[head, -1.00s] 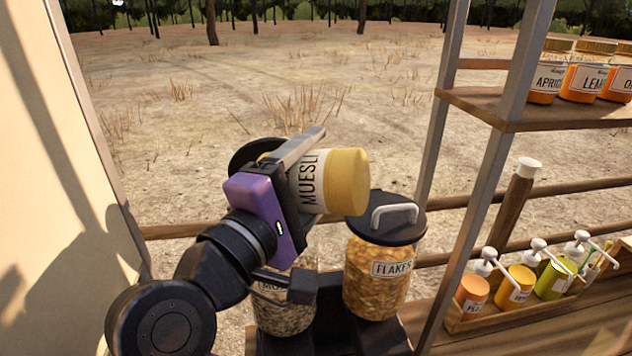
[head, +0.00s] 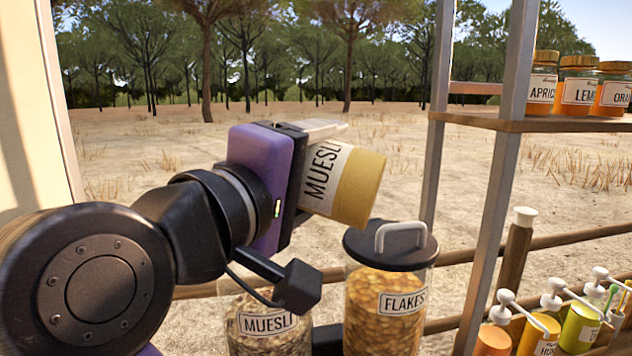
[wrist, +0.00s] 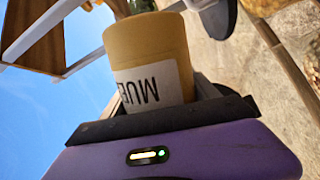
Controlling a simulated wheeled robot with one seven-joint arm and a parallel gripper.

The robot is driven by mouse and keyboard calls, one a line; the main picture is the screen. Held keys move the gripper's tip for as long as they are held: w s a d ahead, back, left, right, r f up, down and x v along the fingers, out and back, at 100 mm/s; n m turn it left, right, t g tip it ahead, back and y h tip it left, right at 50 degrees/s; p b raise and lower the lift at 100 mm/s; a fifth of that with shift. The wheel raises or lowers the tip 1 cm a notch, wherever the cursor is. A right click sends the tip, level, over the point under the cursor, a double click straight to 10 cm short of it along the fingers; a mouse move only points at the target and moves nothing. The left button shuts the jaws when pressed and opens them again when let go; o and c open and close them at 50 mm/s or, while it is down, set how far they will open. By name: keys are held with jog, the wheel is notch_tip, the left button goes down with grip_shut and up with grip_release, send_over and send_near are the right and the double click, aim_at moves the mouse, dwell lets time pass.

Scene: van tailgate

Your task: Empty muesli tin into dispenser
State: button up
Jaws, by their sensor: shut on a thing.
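The muesli tin (head: 345,182) is cream with a MUESLI label and a mustard-yellow end. My gripper (head: 322,165) is shut on it and holds it in the air. The tin lies tilted, its yellow end pointing right and slightly down, above and left of the flakes jar's lid. The tin also shows in the wrist view (wrist: 150,65), between the fingers. The muesli dispenser (head: 262,328) is a clear labelled jar with muesli in it, low and left of the flakes jar. My arm hides its top, so I cannot tell whether it is open. No muesli is seen falling.
The flakes jar (head: 385,305), with a dark lid and pale handle, stands close to the right of the dispenser. A metal shelf post (head: 492,190) rises further right. Jam jars (head: 580,90) stand on the shelf, and pump bottles (head: 545,335) below. A wooden rail runs behind.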

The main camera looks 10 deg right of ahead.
jog(key=d+m+b, duration=0.1)
jog(key=s+d+m+b, duration=0.1)
jog(key=m+b, duration=0.1)
jog(key=s+d+m+y+b, duration=0.1)
jog(key=shift+d+r+m+g+b, duration=0.1)
jog(key=shift+r+m+g+b, duration=0.2)
jog(key=shift+r+m+b, duration=0.1)
jog(key=shift+w+f+m, duration=0.1)
jog(key=shift+w+m, duration=0.05)
jog(key=shift+m, duration=0.45)
jog(key=m, duration=0.2)
jog(key=f+m+y+b, duration=0.1)
jog(key=shift+w+a+f+m+b, duration=0.1)
jog(key=shift+a+f+m+b, duration=0.1)
jog(key=shift+m+b, duration=0.15)
jog(key=m+y, duration=0.1)
jog(key=m, duration=0.1)
jog(key=f+m+b, duration=0.1)
jog(key=m, duration=0.1)
jog(key=shift+w+a+y, duration=0.1)
jog(key=shift+a+y, duration=0.1)
jog(key=shift+y, duration=0.2)
